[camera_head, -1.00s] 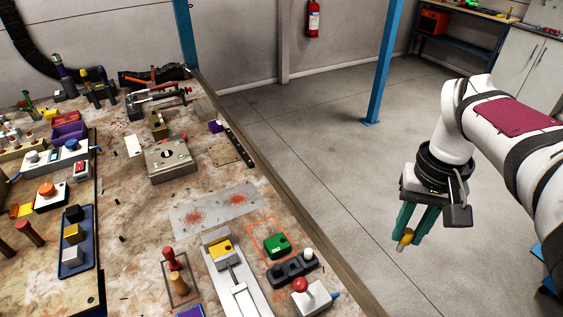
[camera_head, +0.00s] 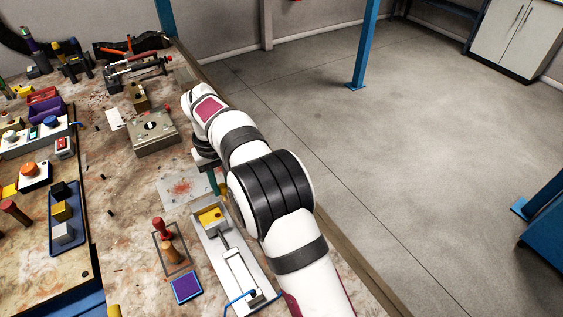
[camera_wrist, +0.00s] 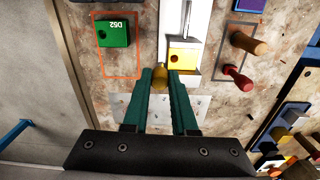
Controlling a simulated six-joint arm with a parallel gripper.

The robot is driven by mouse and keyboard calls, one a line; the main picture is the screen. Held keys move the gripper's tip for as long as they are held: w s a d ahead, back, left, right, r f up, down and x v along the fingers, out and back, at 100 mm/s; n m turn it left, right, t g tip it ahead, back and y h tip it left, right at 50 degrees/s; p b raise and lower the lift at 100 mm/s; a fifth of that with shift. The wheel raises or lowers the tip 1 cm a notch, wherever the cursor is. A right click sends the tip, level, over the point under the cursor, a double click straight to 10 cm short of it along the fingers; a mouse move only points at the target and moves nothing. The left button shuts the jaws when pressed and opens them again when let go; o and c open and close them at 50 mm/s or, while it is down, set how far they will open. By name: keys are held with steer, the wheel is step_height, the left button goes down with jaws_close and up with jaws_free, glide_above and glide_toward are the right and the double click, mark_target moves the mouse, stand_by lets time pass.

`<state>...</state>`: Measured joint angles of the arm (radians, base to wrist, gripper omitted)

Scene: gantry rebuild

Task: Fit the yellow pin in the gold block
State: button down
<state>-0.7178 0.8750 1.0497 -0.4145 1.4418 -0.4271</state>
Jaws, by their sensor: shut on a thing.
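The yellow pin (camera_wrist: 160,79) is held between the teal fingertips of my gripper (camera_wrist: 161,76), which is shut on it. The gold block (camera_wrist: 182,56), with a dark hole in its top, sits in the pale vise-like fixture just beyond the fingertips in the wrist view. In the head view the gold block (camera_head: 210,217) shows at the far end of the fixture. The pin appears near the block's close edge and outside its hole; I cannot tell its height above it. In the head view my arm hides the pin and most of my gripper; a teal finger (camera_head: 212,183) shows.
A green block (camera_wrist: 113,34) marked D52 stands inside an orange outline beside the fixture (camera_wrist: 196,22). A red peg (camera_wrist: 237,76) and a brown peg (camera_wrist: 249,44) stand on the other side. A stained flat plate (camera_head: 181,187) lies near the block. A blue tray (camera_head: 75,236) holds several cubes.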

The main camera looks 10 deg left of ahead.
steer(key=shift+n, duration=0.3)
steer(key=shift+s+a+f, duration=0.25)
steer(key=shift+a+f, duration=0.2)
steer(key=shift+f, duration=0.75)
steer(key=shift+s+a+f, duration=0.2)
steer(key=shift+a+f, duration=0.25)
steer(key=shift+f, duration=0.8)
steer(key=shift+s+a+f, duration=0.25)
steer(key=shift+a+f, duration=0.2)
steer(key=shift+f, duration=0.75)
steer(key=c, duration=0.6)
jaws_free()
steer(key=shift+c, duration=0.2)
step_height(320, 180, up, 16)
steer(key=shift+f, duration=0.15)
